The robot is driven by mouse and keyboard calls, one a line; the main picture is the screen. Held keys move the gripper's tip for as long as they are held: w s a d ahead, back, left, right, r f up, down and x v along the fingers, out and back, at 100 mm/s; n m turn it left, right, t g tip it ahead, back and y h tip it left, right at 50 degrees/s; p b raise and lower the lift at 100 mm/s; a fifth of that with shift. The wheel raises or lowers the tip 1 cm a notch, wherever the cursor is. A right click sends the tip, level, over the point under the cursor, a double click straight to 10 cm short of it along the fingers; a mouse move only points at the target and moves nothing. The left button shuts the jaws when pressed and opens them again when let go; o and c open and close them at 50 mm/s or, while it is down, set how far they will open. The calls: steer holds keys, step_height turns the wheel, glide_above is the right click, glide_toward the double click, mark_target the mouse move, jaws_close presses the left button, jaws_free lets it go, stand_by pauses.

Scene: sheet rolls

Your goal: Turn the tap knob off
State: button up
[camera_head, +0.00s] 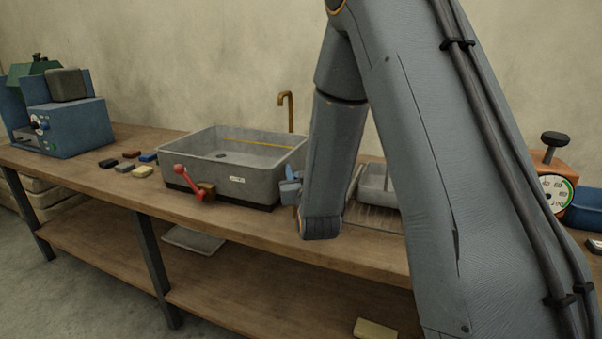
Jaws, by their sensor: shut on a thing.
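A grey sink basin (250,187) stands on the wooden bench, with a brass spout (290,110) rising behind it. My gripper (287,190) is low at the basin's right front corner, at the end of my arm. A small blue part (299,178), which looks like a second tap knob, shows at the gripper. My gripper is shut on it, though the contact is small and partly hidden by my wrist. I cannot tell how far the knob is turned.
A metal tray (377,186) is right of my wrist, partly behind my arm. Several small blocks (124,167) and a blue machine (72,127) are on the left. An orange gauge device (553,187) is at the right. The bench's front strip (250,226) is clear.

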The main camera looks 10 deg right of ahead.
steer(key=shift+a+n+y, duration=0.1)
steer(key=shift+n+y, duration=0.2)
steer(key=shift+y, duration=0.3)
steer(key=o, duration=1)
steer(key=shift+o, duration=0.2)
steer(key=shift+h, duration=0.6)
